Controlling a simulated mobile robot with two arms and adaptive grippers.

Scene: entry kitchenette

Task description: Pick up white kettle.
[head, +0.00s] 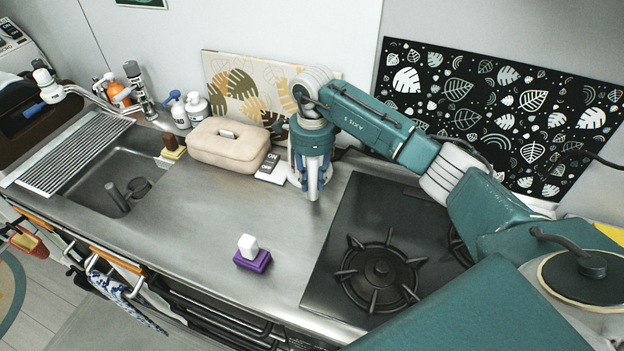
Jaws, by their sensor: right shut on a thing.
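My right gripper (313,188) is at the back of the metal counter, left of the stove, pointing down. It is shut on a white thing, most likely the white kettle (294,178). Only small white parts show around its fingers and wrist, so its shape, and whether it touches the counter, cannot be told. My left gripper is not in view.
A purple block with a white top (252,258) stands in front. The black stove (345,225) is right, the sink (110,175) left. The counter's middle is clear.

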